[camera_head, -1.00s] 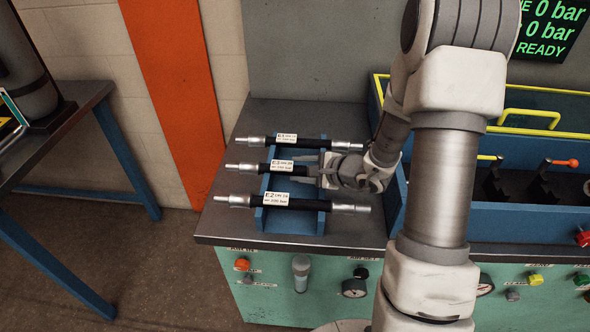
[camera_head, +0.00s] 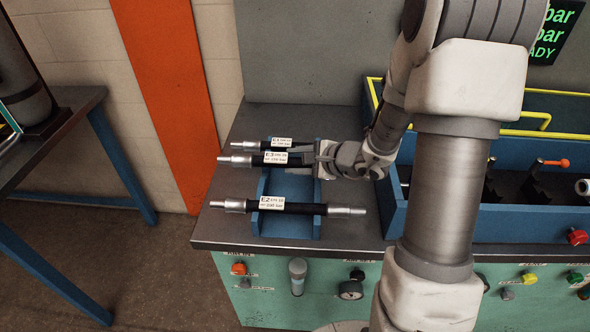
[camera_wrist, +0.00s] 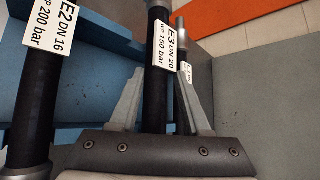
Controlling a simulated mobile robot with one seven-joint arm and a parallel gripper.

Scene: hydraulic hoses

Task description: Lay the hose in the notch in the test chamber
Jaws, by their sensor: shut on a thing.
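My gripper (camera_head: 300,163) is shut on the hose labelled E3 (camera_head: 238,160), a black hose with metal ends. In the wrist view, hose E3 (camera_wrist: 155,95) runs between the two fingers. It appears raised above the blue rack (camera_head: 290,226). Hose E2 (camera_head: 300,208) lies across the front of the rack. Hose E1 (camera_head: 247,145) is at the back, partly hidden by E3 and my gripper. The test chamber is the blue box (camera_head: 500,222) at the right, partly hidden by my arm. Black holders (camera_head: 545,186) stand inside it; I cannot make out the notch clearly.
A yellow-edged frame and yellow handle (camera_head: 535,118) lie at the chamber's back. An orange-tipped lever (camera_head: 556,163) stands inside. Knobs and a gauge (camera_head: 350,289) line the green front panel. A blue-legged table (camera_head: 60,190) stands at the left.

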